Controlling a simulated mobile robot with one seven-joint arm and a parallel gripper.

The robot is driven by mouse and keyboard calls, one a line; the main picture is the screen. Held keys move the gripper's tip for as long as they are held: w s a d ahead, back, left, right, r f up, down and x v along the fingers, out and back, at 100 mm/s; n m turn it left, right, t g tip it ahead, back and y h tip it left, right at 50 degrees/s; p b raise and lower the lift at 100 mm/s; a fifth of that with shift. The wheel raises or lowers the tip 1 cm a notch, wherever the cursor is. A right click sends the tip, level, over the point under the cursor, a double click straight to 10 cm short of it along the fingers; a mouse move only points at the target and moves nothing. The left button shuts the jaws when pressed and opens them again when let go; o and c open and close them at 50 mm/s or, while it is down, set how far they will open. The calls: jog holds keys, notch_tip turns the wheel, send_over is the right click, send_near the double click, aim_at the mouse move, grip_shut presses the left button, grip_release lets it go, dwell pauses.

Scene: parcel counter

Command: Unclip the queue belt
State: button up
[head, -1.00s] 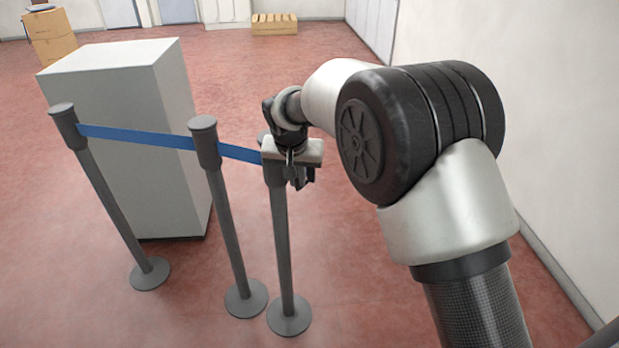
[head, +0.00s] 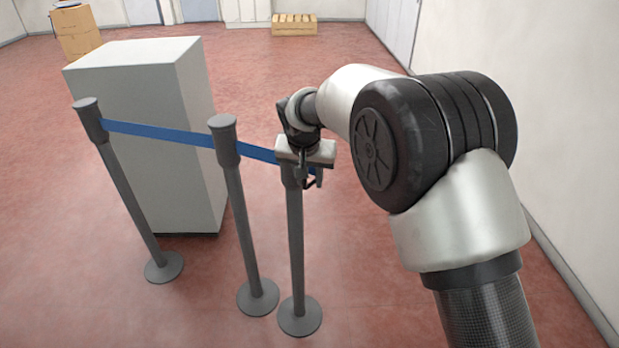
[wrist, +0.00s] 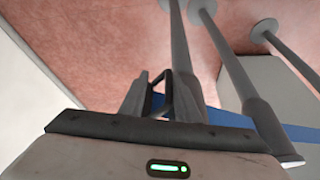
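A blue queue belt (head: 160,134) runs from the left post (head: 125,195) past the middle post (head: 241,215) to the right post (head: 296,250). It also shows in the wrist view (wrist: 230,119). My gripper (head: 312,180) is at the top of the right post, by the belt's end, and hides most of the post head. In the wrist view my gripper (wrist: 160,84) has its fingers apart, with a dark loop-shaped piece (wrist: 153,92) between them. I cannot tell whether a finger touches it.
A tall grey cabinet (head: 140,85) stands just behind the belt. A white wall (head: 555,120) rises at the right. Cardboard boxes (head: 77,30) and a wooden crate (head: 294,25) are far back. Red floor is open between the right post and the wall.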

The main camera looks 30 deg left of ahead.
jog(key=p+v, duration=0.2)
jog(key=v, duration=1.5)
jog(key=shift+r+p, duration=0.2)
jog(key=shift+p, duration=0.2)
jog(key=d+r+m, duration=0.1)
jog(key=d+r, duration=0.2)
jog(key=d, duration=0.7)
jog(key=d+r, duration=0.3)
jog(key=d, duration=0.6)
jog(key=d+r+m, duration=0.1)
jog(key=d+r, duration=0.2)
jog(key=d, duration=0.7)
jog(key=s+d+f+m+t+h, duration=0.1)
jog(key=s+d+f, duration=0.1)
jog(key=s+d, duration=0.65)
jog(key=s+d+f+m+h, duration=0.1)
jog(key=s+d+f, duration=0.2)
jog(key=s+d, duration=0.55)
notch_tip(320, 180, up, 18)
jog(key=w+d+p, duration=0.1)
jog(key=p, duration=1.7)
jog(key=shift+d, duration=0.35)
